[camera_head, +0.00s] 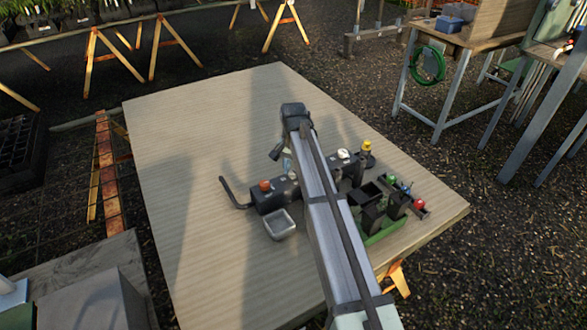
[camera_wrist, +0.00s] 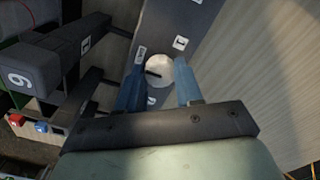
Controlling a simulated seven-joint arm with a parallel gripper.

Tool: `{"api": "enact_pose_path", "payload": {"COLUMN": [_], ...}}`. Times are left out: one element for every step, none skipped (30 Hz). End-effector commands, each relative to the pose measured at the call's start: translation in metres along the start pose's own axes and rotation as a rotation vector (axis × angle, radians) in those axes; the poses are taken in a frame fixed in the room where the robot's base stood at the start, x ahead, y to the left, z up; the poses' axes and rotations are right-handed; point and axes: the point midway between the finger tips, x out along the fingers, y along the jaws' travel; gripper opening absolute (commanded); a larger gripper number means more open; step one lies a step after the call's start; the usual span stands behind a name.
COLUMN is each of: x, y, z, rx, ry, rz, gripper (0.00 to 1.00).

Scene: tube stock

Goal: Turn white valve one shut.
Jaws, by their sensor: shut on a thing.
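The white valve knob (camera_wrist: 160,66), with a dark mark on its face, sits on a dark block beside a tag reading 1 (camera_wrist: 181,42) in the wrist view. My gripper (camera_wrist: 157,76) has its blue fingers on either side of this knob and is shut on it. In the head view my gripper (camera_head: 288,165) is down at the dark manifold (camera_head: 267,199), between an orange knob (camera_head: 265,185) and another white knob (camera_head: 344,154). The gripped knob is hard to make out there. The mark's exact angle is unclear.
A yellow knob (camera_head: 366,146) stands at the manifold's right end. A small grey tray (camera_head: 280,224) lies in front. Dark bins on a green base (camera_head: 384,233) and small coloured items stand to the right. The table's left side (camera_head: 190,200) is mostly clear.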

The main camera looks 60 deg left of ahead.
Motion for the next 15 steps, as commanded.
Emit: {"api": "enact_pose_path", "payload": {"x": [-0.0002, -0.0002, -0.0002, -0.0002, -0.0002, -0.0002, -0.0002, -0.0002, -0.0002, -0.0002, -0.0002, -0.0002, -0.0002, -0.0001, -0.0001], "y": [-0.0001, -0.0001, -0.0001, -0.0001, -0.0001, -0.0001, -0.0001, -0.0001, -0.0001, -0.0001, -0.0001, -0.0001, -0.0001, -0.0001, 0.0], "z": [-0.0001, -0.0001, -0.0001, -0.0001, -0.0001, -0.0001, -0.0001, -0.0001, -0.0001, -0.0001, -0.0001, -0.0001, 0.0, 0.0, 0.0], "rx": [0.003, 0.003, 0.002, 0.002, 0.002, 0.002, 0.002, 0.002, 0.002, 0.002, 0.002, 0.001, 0.001, 0.001, 0.001], "ry": [0.0, 0.0, 0.0, 0.0, 0.0, 0.0, 0.0, 0.0, 0.0, 0.0, 0.0, 0.0, 0.0, 0.0, 0.0], "rz": [0.0, 0.0, 0.0, 0.0, 0.0, 0.0, 0.0, 0.0, 0.0, 0.0, 0.0, 0.0, 0.0, 0.0, 0.0], "gripper": [0.05, 0.05, 0.05, 0.05, 0.05, 0.05, 0.05, 0.05, 0.37, 0.4, 0.43, 0.47, 0.5, 0.53, 0.56]}}
